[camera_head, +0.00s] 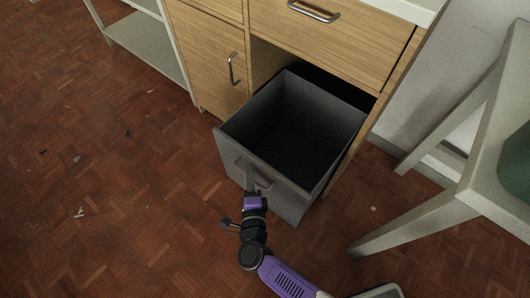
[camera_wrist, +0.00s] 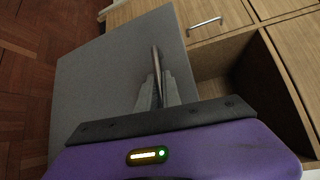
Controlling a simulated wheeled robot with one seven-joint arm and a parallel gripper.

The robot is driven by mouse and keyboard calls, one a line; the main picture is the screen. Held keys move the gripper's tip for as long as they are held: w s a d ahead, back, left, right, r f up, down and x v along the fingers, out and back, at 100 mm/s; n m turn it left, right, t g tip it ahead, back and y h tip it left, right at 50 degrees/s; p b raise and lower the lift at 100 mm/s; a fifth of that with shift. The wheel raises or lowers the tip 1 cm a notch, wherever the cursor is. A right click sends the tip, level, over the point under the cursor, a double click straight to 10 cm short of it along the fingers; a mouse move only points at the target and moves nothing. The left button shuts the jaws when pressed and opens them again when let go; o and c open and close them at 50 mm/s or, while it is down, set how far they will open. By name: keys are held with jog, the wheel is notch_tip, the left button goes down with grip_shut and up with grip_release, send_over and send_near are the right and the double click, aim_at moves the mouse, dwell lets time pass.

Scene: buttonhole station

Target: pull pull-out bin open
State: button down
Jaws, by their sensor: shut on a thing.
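The grey pull-out bin (camera_head: 226,146) stands well out from the lower part of the wooden cabinet, and its empty, dark inside shows from above. Its front panel also fills much of the wrist view (camera_wrist: 90,85). A bar handle (camera_head: 262,180) sits on that front, and in the wrist view the handle (camera_wrist: 156,62) runs up from between my fingers. My gripper (camera_head: 250,186) is at the bin's front, shut on the handle. The fingers (camera_wrist: 157,92) hide part of the handle.
The wooden cabinet (camera_head: 205,50) has a closed door with a handle (camera_head: 233,69) to the left and a closed drawer above. A pale table (camera_head: 490,170) with a green object (camera_head: 515,155) stands at the right. Parquet floor (camera_head: 110,200) is largely free in front and left.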

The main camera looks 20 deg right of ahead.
jog(key=s+a, duration=0.3)
jog(key=a, duration=0.2)
jog(key=shift+s, duration=0.4)
jog(key=c, duration=1.8)
grip_release()
jog(key=shift+a, duration=0.1)
jog(key=s+a+r+p, duration=0.1)
jog(key=s+p, duration=0.1)
jog(key=s, duration=0.5)
jog(key=shift+s, duration=0.35)
jog(key=shift+a, duration=0.1)
